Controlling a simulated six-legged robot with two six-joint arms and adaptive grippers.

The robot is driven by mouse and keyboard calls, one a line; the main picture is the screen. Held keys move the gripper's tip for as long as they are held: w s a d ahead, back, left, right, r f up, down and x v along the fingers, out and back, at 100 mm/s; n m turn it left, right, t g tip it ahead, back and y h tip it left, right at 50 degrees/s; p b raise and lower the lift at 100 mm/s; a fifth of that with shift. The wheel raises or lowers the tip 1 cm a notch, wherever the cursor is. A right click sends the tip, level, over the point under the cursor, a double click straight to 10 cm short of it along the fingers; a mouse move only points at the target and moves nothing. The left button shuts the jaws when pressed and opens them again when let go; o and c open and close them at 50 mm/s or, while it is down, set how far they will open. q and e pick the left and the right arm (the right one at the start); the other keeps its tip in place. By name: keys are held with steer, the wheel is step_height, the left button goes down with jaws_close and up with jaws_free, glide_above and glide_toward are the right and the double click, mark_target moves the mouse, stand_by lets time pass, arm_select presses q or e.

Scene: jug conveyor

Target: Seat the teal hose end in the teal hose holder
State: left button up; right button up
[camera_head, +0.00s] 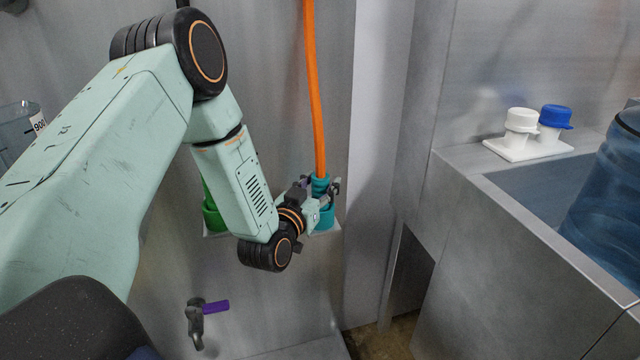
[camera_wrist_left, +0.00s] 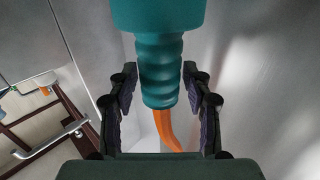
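The teal hose end (camera_head: 320,181) is at the lower tip of an orange hose (camera_head: 314,90) in the head view. The teal hose holder (camera_head: 326,217) is directly below it on the wall. My left gripper (camera_head: 320,187) has its fingers on both sides of the hose end. In the left wrist view the ribbed hose end (camera_wrist_left: 160,75) meets a wider teal cylinder (camera_wrist_left: 158,14), apparently the holder, with no gap visible. My left gripper's fingers (camera_wrist_left: 159,88) stand apart from the hose end, with gaps on both sides. My right gripper is out of view.
A green holder (camera_head: 212,215) is left of the teal one, partly behind my arm. A purple-handled tap (camera_head: 214,307) is below. At right are a metal basin (camera_head: 530,230), a large blue jug (camera_head: 608,200), and a white cap (camera_head: 521,121) and blue cap (camera_head: 555,117) on a stand.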

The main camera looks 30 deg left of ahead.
arm_select(q)
steer(key=shift+o, duration=0.9)
steer(key=shift+f, duration=0.1)
steer(key=shift+s, duration=0.4)
steer(key=s+d, duration=0.1)
steer(key=s, duration=1)
steer(key=shift+d, duration=0.35)
